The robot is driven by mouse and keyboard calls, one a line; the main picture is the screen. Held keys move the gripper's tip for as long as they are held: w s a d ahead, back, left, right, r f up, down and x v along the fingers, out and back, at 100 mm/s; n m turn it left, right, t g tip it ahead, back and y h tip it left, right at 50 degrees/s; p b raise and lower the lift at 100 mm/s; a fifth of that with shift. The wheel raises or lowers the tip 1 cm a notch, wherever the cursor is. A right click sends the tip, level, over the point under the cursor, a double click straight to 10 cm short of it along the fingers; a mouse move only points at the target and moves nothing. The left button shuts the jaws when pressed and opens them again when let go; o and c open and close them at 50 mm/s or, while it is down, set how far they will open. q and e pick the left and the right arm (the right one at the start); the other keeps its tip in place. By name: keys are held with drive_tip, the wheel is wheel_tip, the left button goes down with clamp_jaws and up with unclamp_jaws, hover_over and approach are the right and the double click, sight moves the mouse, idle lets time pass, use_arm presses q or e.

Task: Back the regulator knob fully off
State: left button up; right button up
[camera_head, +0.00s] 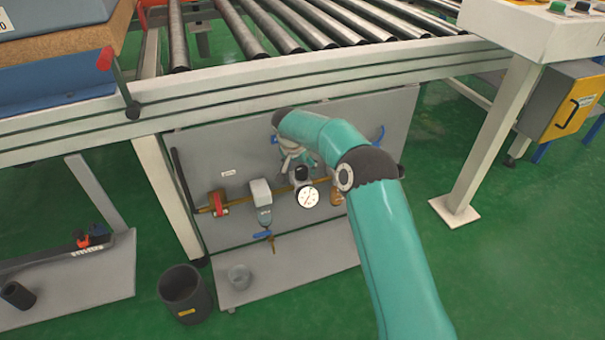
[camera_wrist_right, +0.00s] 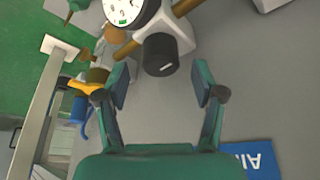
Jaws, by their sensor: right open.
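The black regulator knob (camera_head: 301,173) sits on top of the pale regulator body above the white round gauge (camera_head: 309,197) on the grey panel. In the right wrist view the knob (camera_wrist_right: 158,55) shows a small white mark, with the regulator body and gauge (camera_wrist_right: 130,10) behind it. My right gripper (camera_wrist_right: 160,83) is open and empty. Its two fingers stand apart on either side of the line to the knob, with the knob at or just beyond the fingertips, not touched. In the head view the right gripper (camera_head: 295,156) is just above the knob, partly hidden by my teal arm. My left gripper is not in view.
A brass pipe (camera_head: 235,203) joins the regulator to a grey-topped filter unit (camera_head: 261,200) and a red-handled valve (camera_head: 218,202). A blue-handled drain valve (camera_head: 263,235) hangs below. A clear cup (camera_head: 239,277) and a dark bin (camera_head: 186,292) stand lower down. The roller conveyor frame (camera_head: 270,90) is above.

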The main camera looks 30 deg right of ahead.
sight(302, 169)
drive_tip(key=shift+b+x, duration=0.3)
drive_tip(key=shift+x, duration=1.2)
drive_tip(key=c, duration=1)
drive_tip(key=shift+d, duration=0.25)
drive_tip(key=shift+c, duration=0.7)
drive_tip(key=shift+a, duration=0.15)
